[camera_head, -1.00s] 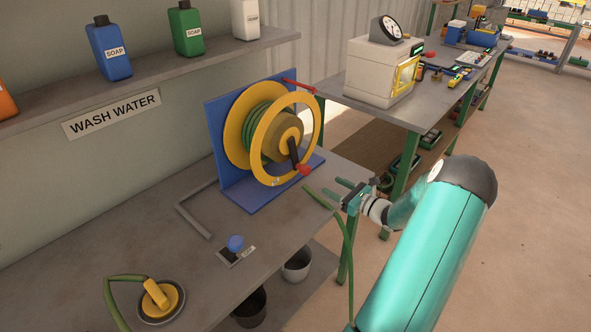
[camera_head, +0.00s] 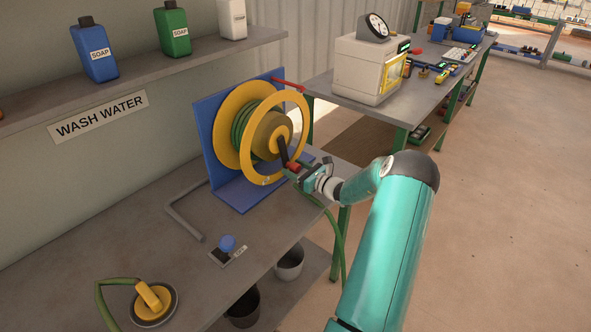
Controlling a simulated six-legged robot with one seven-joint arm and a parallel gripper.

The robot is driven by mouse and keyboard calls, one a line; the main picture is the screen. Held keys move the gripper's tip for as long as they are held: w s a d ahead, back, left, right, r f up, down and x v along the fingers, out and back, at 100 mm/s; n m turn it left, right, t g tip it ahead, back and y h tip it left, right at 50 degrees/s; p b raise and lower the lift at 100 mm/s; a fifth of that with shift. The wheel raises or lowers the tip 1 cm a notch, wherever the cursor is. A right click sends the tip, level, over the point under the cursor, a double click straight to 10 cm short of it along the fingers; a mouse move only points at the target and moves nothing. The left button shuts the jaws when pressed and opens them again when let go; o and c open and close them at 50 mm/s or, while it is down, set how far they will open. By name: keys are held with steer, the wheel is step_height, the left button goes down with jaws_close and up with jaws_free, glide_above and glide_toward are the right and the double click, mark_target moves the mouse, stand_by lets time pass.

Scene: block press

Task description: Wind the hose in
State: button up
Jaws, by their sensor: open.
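The hose reel (camera_head: 228,112) has yellow rims and stands on a blue bracket (camera_head: 203,136) on the grey bench. Some green hose (camera_head: 241,127) is wound on its drum. A black crank (camera_head: 283,152) with a red knob (camera_head: 293,167) points down and right from the hub. My gripper (camera_head: 300,172) is open, with its fingers at the red knob; I cannot tell if they touch it. Loose green hose (camera_head: 337,235) hangs over the bench's front edge below my gripper. A yellow nozzle (camera_head: 153,297) with hose attached sits in a round holder at the front left.
A blue knob (camera_head: 227,243) on a small plate stands on the bench (camera_head: 120,235) before the reel. A bent grey bar (camera_head: 184,218) lies left of it. Buckets (camera_head: 289,262) stand below. A shelf with soap bottles (camera_head: 94,50) is above. A white machine (camera_head: 368,68) stands on the back table.

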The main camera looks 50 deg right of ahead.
mark_target(258, 167)
jaws_close()
steer(key=shift+a, duration=0.1)
stand_by(0.3)
steer(key=shift+a+f+m, duration=0.15)
steer(key=shift+a+m, duration=0.85)
steer(key=shift+m, duration=0.1)
steer(key=a+r+m, duration=0.1)
steer(key=a+m, duration=0.1)
steer(key=m, duration=0.1)
steer(key=a+r+m, duration=0.1)
steer(key=a+m, duration=0.2)
steer(key=s+a+r+m, duration=0.1)
steer(key=a+m, duration=0.1)
steer(key=a, duration=0.1)
steer(key=shift+m, duration=0.4)
steer(key=shift+a+r+m, duration=0.6)
steer(key=shift+r+m, duration=0.2)
steer(key=shift+m, duration=0.2)
steer(key=shift+a+r+m, duration=0.6)
steer(key=shift+r+m, duration=0.15)
steer(key=shift+m, duration=0.25)
